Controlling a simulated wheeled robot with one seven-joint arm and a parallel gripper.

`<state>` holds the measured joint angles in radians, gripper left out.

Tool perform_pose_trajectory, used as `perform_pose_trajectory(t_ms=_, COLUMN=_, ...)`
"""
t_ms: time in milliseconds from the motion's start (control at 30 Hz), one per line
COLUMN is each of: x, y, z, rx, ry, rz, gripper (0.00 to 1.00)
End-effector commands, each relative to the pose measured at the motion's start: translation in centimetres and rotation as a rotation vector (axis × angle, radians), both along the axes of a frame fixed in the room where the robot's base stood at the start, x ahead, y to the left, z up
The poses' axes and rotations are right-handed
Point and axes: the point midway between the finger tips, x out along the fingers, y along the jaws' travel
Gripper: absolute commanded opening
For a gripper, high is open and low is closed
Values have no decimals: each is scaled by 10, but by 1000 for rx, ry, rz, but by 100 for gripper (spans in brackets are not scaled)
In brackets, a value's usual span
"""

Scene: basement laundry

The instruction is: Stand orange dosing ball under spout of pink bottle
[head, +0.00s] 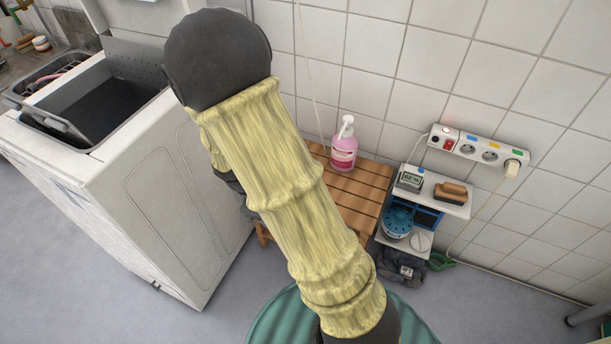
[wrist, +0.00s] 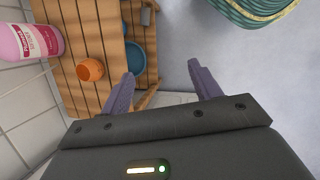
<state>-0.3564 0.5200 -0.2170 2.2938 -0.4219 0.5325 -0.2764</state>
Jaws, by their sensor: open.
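The pink bottle (head: 344,152) with a white pump top stands at the back of a slatted wooden stool (head: 366,186), by the tiled wall. It also shows at the left edge of the wrist view (wrist: 32,41), its spout out of frame there. The orange dosing ball (wrist: 90,69) rests on the slats in the wrist view, a short way from the bottle. In the head view my arm hides the ball and my gripper. My gripper (wrist: 155,82) is open and empty, its fingers apart, beside the stool's edge and to the right of the ball.
A white shelf unit (head: 437,192) with a meter, a brush and a blue tub stands right of the stool. A power strip (head: 480,148) hangs on the wall. A white washing machine (head: 175,205) stands left. A blue bowl (wrist: 136,57) shows below the slats.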

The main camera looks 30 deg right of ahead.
Motion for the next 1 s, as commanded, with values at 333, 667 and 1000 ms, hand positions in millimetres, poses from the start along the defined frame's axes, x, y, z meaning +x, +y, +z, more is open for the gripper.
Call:
perform_pose_trajectory(t_ms=333, x=42, y=-9, z=-40, rx=-369, ry=320, rz=575, gripper=63)
perform_pose_trajectory(t_ms=667, x=93, y=-1, z=-55, rx=-759, ry=589, rz=1037, gripper=63)
perform_pose_trajectory(t_ms=1000, x=103, y=3, z=-58, rx=-826, ry=632, rz=1106, gripper=63)
